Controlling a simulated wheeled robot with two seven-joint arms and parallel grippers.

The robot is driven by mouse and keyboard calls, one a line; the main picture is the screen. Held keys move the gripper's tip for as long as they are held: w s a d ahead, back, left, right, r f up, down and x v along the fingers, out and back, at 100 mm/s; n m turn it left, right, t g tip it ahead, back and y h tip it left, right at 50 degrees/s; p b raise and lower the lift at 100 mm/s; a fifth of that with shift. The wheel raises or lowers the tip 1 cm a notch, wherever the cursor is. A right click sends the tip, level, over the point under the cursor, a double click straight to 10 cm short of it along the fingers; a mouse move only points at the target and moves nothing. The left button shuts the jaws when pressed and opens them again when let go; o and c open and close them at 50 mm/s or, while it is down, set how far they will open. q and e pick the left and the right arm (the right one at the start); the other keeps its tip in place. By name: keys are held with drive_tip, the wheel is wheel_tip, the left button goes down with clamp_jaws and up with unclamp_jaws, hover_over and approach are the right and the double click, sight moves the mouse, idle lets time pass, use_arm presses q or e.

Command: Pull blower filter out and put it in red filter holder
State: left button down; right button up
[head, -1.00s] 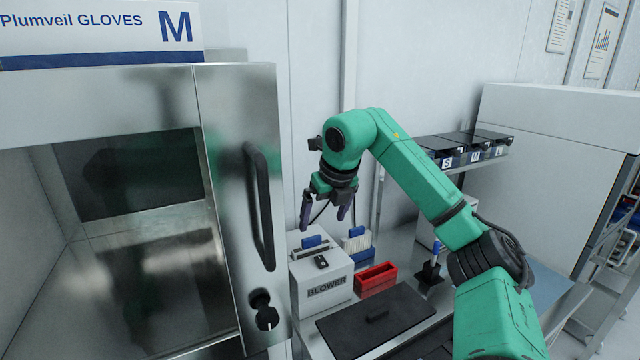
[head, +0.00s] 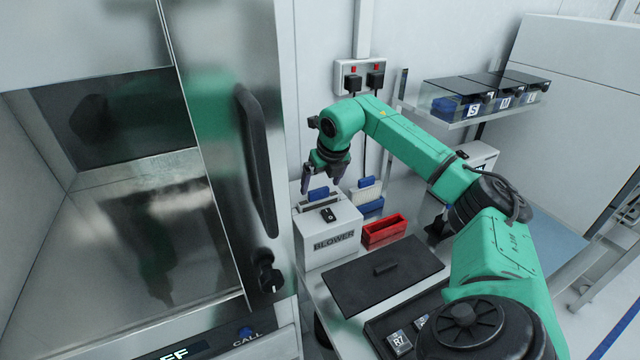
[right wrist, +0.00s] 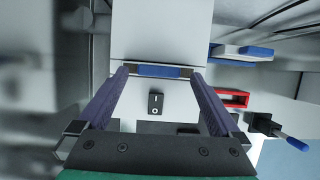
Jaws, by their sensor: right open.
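The blower (head: 330,243) is a pale box with a dark label on its front and a black switch on top. The blue blower filter (head: 318,194) sits in the slot on its top. It shows as a blue strip (right wrist: 158,71) in the right wrist view. My right gripper (head: 320,181) is open just above the filter. In the right wrist view its purple fingers (right wrist: 160,75) stand on either side of the strip, and I cannot tell whether they touch it. The red filter holder (head: 385,231) stands right of the blower with its top open. My left gripper is out of view.
A blue holder with a pale filter (head: 368,194) stands behind the red one. A steel cabinet door with a black handle (head: 258,160) stands close on the left. A shelf with glove boxes (head: 485,105) is behind.

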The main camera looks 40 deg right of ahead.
drive_tip(key=shift+x, duration=1.1)
drive_tip(key=shift+a, duration=0.1)
drive_tip(key=c, duration=1.4)
drive_tip(key=shift+r+p, duration=0.65)
drive_tip(key=shift+p, duration=0.15)
wheel_tip(320, 180, up, 8)
drive_tip(key=p, duration=0.7)
drive_tip(key=shift+r, duration=0.15)
